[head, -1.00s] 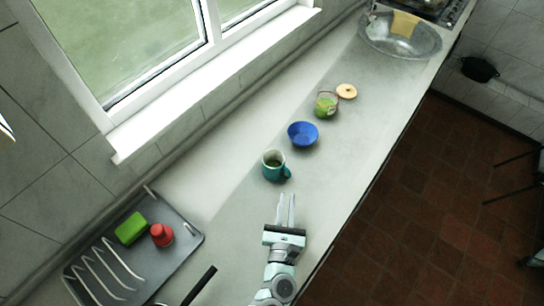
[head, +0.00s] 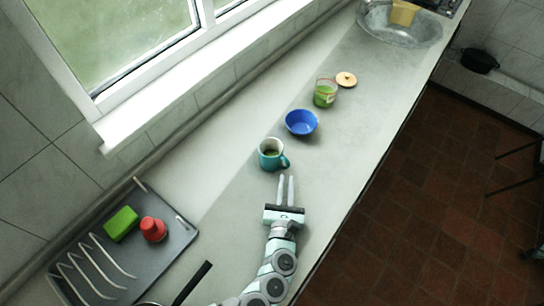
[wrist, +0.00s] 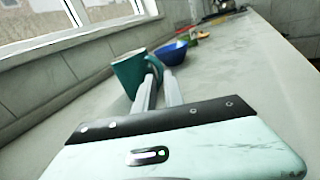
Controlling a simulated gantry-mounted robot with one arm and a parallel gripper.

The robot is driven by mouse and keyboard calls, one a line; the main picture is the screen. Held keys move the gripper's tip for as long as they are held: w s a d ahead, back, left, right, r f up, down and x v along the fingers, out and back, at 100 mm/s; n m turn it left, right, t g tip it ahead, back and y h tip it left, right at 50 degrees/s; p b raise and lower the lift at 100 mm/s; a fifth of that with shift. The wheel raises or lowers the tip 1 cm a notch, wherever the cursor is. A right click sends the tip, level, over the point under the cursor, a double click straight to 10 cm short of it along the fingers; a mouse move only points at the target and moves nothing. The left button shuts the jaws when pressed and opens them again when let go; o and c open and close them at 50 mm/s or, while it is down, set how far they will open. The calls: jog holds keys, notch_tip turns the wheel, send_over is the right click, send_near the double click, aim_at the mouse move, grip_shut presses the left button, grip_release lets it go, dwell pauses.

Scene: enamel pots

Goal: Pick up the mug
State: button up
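The teal mug (head: 268,155) stands upright on the counter, its handle (head: 285,162) turned to the right and toward my gripper. My gripper (head: 286,177) is open and empty, its two fingers a small gap apart and pointing at the handle side of the mug. In the wrist view, the mug (wrist: 131,73) is just beyond my gripper (wrist: 160,78), to the left of the fingers. The handle (wrist: 154,66) shows at the fingertips, partly hidden by them. I cannot tell whether they touch it.
A blue bowl (head: 301,123) stands behind the mug, then a green-filled glass jar (head: 325,92) and a round lid (head: 346,79). A grey rack tray (head: 180,236) with a green sponge (head: 121,224) and a red item (head: 153,229) is at the lower left. The counter's right side is clear.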

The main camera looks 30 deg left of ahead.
aim_at(288, 166)
jog(key=x, duration=0.5)
jog(key=shift+c, duration=0.5)
grip_shut()
jog(key=shift+r, duration=0.15)
dwell(1.0)
notch_tip(288, 166, up, 20)
jog(key=p, duration=0.7)
